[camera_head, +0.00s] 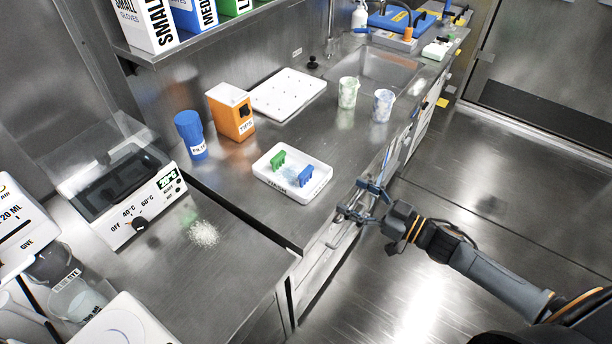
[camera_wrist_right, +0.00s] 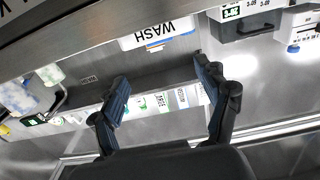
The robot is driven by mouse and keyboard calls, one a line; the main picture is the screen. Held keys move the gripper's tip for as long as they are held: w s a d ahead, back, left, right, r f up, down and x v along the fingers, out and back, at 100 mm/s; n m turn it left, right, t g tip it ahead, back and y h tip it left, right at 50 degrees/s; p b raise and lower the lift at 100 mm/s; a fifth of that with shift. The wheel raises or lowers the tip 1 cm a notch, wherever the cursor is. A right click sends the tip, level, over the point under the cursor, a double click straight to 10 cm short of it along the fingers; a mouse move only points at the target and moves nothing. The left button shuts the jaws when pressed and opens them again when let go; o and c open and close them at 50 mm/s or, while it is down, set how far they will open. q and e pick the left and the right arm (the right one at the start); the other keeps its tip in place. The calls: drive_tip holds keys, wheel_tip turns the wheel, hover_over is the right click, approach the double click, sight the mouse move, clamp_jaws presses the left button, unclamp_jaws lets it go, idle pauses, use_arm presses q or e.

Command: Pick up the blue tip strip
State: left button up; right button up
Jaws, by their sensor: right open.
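The blue tip strip (camera_head: 305,176) sits at the right end of a shallow white tray (camera_head: 264,176) on the steel counter. A green strip (camera_head: 278,160) stands in the same tray, to its left. My right gripper (camera_head: 360,200) is open and empty, beside the counter's front edge, to the right of the tray and apart from it. In the right wrist view the two open fingers (camera_wrist_right: 160,78) have nothing between them. I cannot make out the blue strip there. My left gripper is not in view.
A white rack (camera_head: 288,94) lies farther back. Two cups (camera_head: 383,104) stand near the sink. A heating device (camera_head: 126,190) is at left. Counter right of the tray is clear.

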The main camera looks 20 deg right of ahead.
approach(309, 173)
drive_tip(key=shift+x, duration=1.15)
drive_tip(key=shift+w+a, duration=0.25)
drive_tip(key=shift+w, duration=0.25)
drive_tip(key=p+x, duration=0.1)
drive_tip(key=x, duration=0.3)
drive_tip(key=shift+a+r, duration=0.1)
drive_tip(key=shift+a, duration=0.15)
drive_tip(key=shift+w+a, duration=0.3)
drive_tip(key=shift+w, duration=0.1)
drive_tip(key=c, duration=1)
